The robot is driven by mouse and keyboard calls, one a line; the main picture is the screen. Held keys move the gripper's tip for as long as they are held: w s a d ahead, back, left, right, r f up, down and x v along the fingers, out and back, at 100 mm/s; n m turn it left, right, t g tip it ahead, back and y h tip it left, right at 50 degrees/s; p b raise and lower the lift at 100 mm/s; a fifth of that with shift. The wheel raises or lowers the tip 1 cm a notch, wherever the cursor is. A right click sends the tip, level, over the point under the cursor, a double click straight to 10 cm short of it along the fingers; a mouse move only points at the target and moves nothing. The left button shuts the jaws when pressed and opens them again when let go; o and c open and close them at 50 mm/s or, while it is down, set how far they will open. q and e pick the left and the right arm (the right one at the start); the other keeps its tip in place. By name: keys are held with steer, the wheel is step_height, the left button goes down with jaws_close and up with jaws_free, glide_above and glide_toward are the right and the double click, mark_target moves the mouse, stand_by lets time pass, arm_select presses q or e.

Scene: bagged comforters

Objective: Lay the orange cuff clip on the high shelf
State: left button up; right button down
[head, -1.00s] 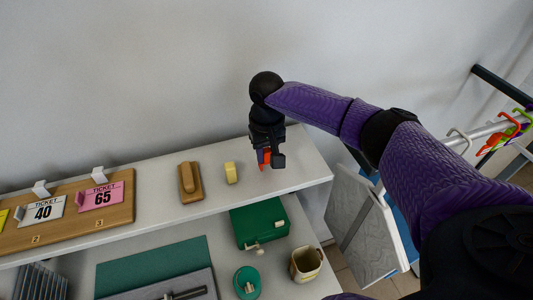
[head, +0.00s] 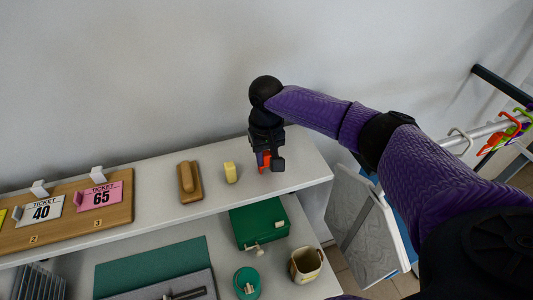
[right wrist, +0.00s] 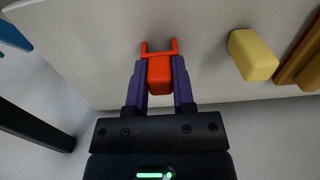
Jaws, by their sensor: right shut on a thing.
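The orange cuff clip (right wrist: 159,75) is between the two fingers of my right gripper (right wrist: 160,85) in the right wrist view. Its forked end points away from the gripper. In the head view the right gripper (head: 268,162) is at the right part of the high shelf (head: 300,165), with a bit of the clip (head: 265,158) showing between its fingers. The clip is at or just above the shelf top; I cannot tell whether it touches. My left gripper is not in view.
A yellow block (head: 230,173) and a wooden brush-like piece (head: 190,182) lie left of the gripper. A wooden board with ticket cards (head: 120,210) is farther left. Below are a green case (head: 258,222) and a beige mug (head: 306,264). The shelf's right end is clear.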

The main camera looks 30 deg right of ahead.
steer(key=shift+f, duration=0.15)
jaws_free()
stand_by(0.4)
steer(key=shift+r+p, duration=2.3)
steer(key=shift+p, duration=0.6)
steer(key=shift+r+p, duration=1.15)
steer(key=shift+r, duration=0.05)
